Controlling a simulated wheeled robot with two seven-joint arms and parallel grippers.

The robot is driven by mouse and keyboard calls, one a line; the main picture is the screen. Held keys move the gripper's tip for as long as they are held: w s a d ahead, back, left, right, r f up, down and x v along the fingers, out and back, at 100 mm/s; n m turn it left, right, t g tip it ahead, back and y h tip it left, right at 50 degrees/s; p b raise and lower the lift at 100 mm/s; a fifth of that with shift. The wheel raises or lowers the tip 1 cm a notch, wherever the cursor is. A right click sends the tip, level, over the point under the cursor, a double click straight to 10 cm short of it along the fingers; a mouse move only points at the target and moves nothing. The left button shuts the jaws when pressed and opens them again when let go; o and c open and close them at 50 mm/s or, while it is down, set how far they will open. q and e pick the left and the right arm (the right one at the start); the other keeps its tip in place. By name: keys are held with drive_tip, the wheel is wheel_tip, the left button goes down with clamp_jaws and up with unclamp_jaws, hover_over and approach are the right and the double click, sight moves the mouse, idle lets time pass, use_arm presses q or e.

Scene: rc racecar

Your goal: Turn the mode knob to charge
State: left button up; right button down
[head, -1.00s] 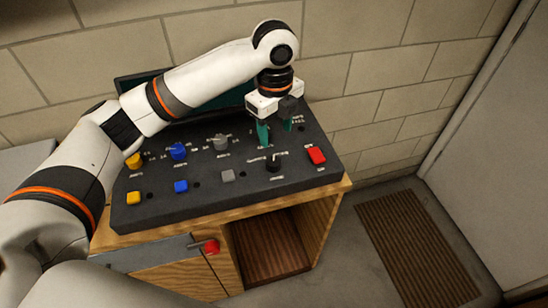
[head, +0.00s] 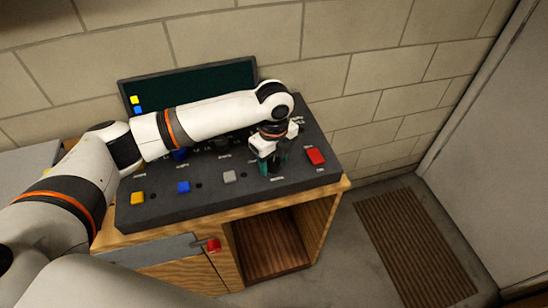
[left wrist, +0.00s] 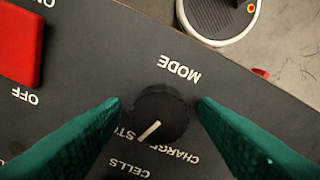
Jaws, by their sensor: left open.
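The mode knob (left wrist: 158,115) is a round black knob with a white pointer line, seen in the left wrist view below the word MODE. Its pointer aims down and left in that view, near the partly hidden STO... label, with the CHARGE label (left wrist: 175,148) beside it. My left gripper (head: 273,163) is open, low over the front right of the dark control panel (head: 210,195). In the left wrist view its green fingers (left wrist: 158,108) are on either side of the knob, with no clear contact. In the head view the gripper mostly hides the knob. My right gripper is not seen.
A red switch (head: 315,156) marked OFF lies close to the knob. Yellow (head: 138,198), blue (head: 183,187) and grey (head: 229,176) buttons line the panel's front. A screen (head: 190,85) stands behind it. The wooden cabinet's open bay (head: 270,250) is below.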

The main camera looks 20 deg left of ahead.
use_arm(q)
drive_tip(key=shift+c, duration=0.5)
drive_tip(key=c, duration=0.9)
drive_tip(key=shift+o, duration=0.2)
drive_tip(key=shift+r+n+p, duration=0.15)
drive_tip(key=shift+n+p, duration=0.15)
drive_tip(key=shift+p, duration=0.35)
drive_tip(key=n+p, duration=0.4)
drive_tip(key=p, duration=0.2)
drive_tip(key=shift+r, duration=0.15)
drive_tip(key=shift+n+p, duration=1.1)
drive_tip(key=shift+p, duration=0.1)
drive_tip(key=shift+f+n+p, duration=0.25)
drive_tip(key=shift+n+p, duration=0.3)
drive_tip(key=shift+n, duration=0.05)
drive_tip(key=shift+w, duration=0.1)
drive_tip(key=o, duration=1)
drive_tip(key=shift+c, duration=0.2)
